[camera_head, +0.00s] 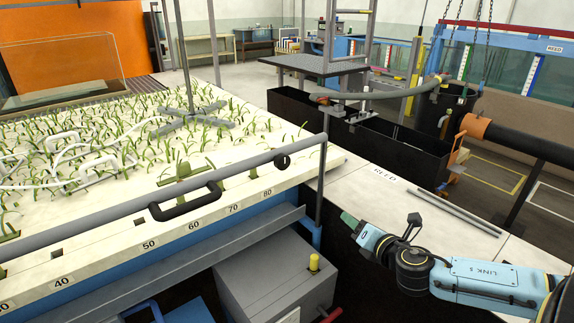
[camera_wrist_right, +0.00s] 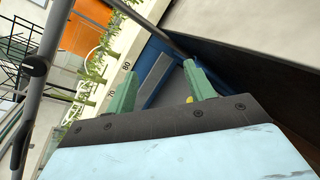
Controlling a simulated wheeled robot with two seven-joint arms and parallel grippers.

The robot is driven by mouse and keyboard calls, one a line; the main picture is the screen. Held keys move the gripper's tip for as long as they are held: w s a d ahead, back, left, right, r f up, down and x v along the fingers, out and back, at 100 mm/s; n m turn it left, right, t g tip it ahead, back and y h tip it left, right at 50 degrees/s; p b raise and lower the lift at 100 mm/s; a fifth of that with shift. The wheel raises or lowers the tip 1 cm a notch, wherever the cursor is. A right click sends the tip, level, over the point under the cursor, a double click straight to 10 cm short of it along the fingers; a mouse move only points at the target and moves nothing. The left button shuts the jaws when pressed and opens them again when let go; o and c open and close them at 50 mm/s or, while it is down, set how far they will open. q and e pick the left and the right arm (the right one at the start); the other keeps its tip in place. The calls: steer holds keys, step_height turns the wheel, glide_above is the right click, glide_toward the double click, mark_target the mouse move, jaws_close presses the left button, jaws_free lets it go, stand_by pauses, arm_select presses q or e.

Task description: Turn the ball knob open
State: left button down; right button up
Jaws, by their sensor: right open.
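A small yellow knob (camera_head: 314,262) stands upright on a grey box below the rail; part of something yellow (camera_wrist_right: 189,99) shows by one finger in the wrist view. My right gripper (camera_head: 348,219) is right of the rail post, apart from both knobs. Its green fingers (camera_wrist_right: 159,68) are spread and empty. My left gripper is out of view.
A black loop handle (camera_head: 185,202) hangs at the rail. The grey box (camera_head: 275,282) has a red handle (camera_head: 332,315) low on its right side. A white ledge (camera_head: 400,205) marked REED, with a grey rod on it, lies behind my right arm.

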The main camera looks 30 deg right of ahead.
mark_target(285, 163)
steer(key=a+r+n+t+y, duration=0.3)
steer(key=a+r+n+y, duration=0.2)
steer(key=a+r+n, duration=0.55)
steer(key=shift+w+a+r+m+p, duration=0.35)
steer(key=shift+w+r, duration=0.3)
steer(key=shift+w, duration=1.6)
steer(key=shift+w+a+r+m+p, duration=0.2)
steer(key=shift+w+r+m+p, duration=0.3)
steer(key=shift+w, duration=1.8)
steer(key=shift+w+a+r+m+p, duration=0.25)
steer(key=shift+w+r, duration=0.5)
steer(key=shift+w, duration=1.5)
steer(key=c, duration=1)
steer(key=shift+o, duration=0.2)
